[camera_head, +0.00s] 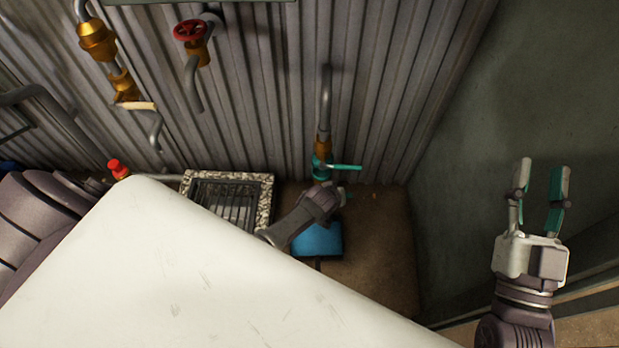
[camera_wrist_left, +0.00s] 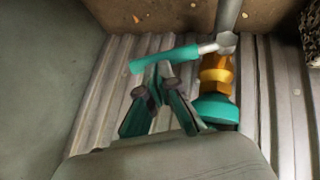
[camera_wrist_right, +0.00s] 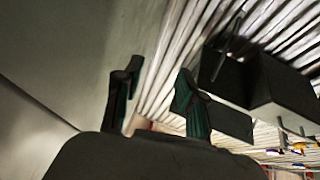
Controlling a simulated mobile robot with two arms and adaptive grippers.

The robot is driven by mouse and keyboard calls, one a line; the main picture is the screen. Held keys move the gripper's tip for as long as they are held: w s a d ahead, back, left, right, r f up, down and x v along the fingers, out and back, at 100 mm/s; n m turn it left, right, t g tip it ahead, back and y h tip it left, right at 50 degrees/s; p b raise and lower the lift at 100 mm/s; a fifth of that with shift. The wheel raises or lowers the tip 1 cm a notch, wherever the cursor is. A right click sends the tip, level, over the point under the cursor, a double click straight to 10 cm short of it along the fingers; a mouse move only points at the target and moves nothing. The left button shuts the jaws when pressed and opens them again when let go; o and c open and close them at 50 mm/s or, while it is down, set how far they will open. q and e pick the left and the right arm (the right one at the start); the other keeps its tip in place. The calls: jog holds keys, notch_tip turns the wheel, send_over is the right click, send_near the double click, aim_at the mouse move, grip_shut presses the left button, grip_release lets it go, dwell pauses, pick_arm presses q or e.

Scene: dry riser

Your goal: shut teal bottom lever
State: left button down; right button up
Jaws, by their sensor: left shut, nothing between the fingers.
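The teal lever (camera_head: 347,167) sticks out to the right from a teal and brass valve (camera_head: 321,168) low on a grey pipe by the corrugated wall. In the left wrist view the lever handle (camera_wrist_left: 165,58) lies crosswise to the pipe, beside the brass and teal fitting (camera_wrist_left: 215,90). My left gripper (camera_head: 341,193) is just below the lever in the head view, partly hidden by its own wrist. Its fingertips (camera_wrist_left: 162,70) are together and empty, right at the handle; I cannot tell whether they touch it. My right gripper (camera_head: 540,168) is open and empty, far to the right.
A red wheel valve (camera_head: 190,32) and a brass valve with a pale lever (camera_head: 137,105) are at upper left. A stone-rimmed grate (camera_head: 265,195) and a blue object (camera_head: 318,240) lie near my left arm. A plain wall (camera_head: 530,80) stands at right.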

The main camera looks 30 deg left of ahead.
pick_arm(q)
jog(key=shift+w+d+f+b, duration=0.2)
jog(key=shift+d+f+b, duration=0.15)
jog(key=shift+f, duration=0.2)
jog(key=shift+w+d+f+b, duration=0.15)
jog(key=shift+d+f+b, duration=0.15)
jog(key=shift+f, duration=0.2)
pick_arm(e)
jog(key=s+r+t+y, duration=0.1)
jog(key=s+r+t, duration=0.3)
jog(key=r, duration=0.1)
jog(key=shift+s+d+y, duration=0.15)
jog(key=shift+s+y, duration=0.15)
jog(key=shift+r, duration=0.1)
